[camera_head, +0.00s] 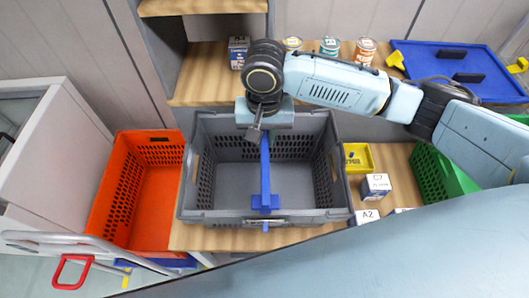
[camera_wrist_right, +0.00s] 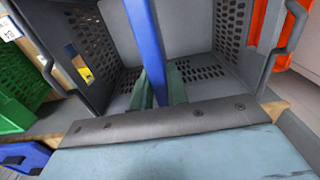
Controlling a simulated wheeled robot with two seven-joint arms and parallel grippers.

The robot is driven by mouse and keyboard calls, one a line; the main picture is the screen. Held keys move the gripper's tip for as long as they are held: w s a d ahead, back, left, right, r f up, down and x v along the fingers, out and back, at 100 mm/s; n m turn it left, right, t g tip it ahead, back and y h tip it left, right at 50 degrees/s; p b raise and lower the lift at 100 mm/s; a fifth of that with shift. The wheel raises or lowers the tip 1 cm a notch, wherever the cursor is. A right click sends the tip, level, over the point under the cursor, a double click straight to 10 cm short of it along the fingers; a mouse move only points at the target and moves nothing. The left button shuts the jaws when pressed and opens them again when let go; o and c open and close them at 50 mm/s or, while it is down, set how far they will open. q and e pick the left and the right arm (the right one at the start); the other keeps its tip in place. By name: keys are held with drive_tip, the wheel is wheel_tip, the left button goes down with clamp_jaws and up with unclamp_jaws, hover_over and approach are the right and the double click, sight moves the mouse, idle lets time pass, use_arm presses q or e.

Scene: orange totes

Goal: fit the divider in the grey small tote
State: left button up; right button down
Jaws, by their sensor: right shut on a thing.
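The grey small tote (camera_head: 201,215) stands open on the wooden bench. The blue divider (camera_head: 265,172) lies lengthwise over its middle, from the gripper at the back rim to the front rim, where its wider end shows. I cannot tell whether it sits inside the walls or above them. My right gripper (camera_head: 258,126) is over the back rim, shut on the divider's rear end. In the right wrist view, the gripper fingers (camera_wrist_right: 158,92) flank the divider (camera_wrist_right: 147,45), with the tote's perforated walls beyond. My left gripper is not in view.
An orange tote (camera_head: 120,210) stands left of the grey tote. A yellow bin (camera_head: 358,158), small boxes (camera_head: 376,187) and a green crate (camera_head: 435,172) are on the right. Cans (camera_head: 329,46) and a blue lid (camera_head: 455,68) lie behind. A cart with a red handle (camera_head: 72,271) stands front left.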

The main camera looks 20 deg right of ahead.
wheel_tip(320, 180, down, 5)
drive_tip(key=shift+r, duration=0.1)
drive_tip(key=shift+f, duration=0.6)
drive_tip(key=c, duration=1.4)
unclamp_jaws()
drive_tip(key=shift+o, duration=0.2)
wheel_tip(320, 180, up, 13)
drive_tip(key=shift+r, duration=0.15)
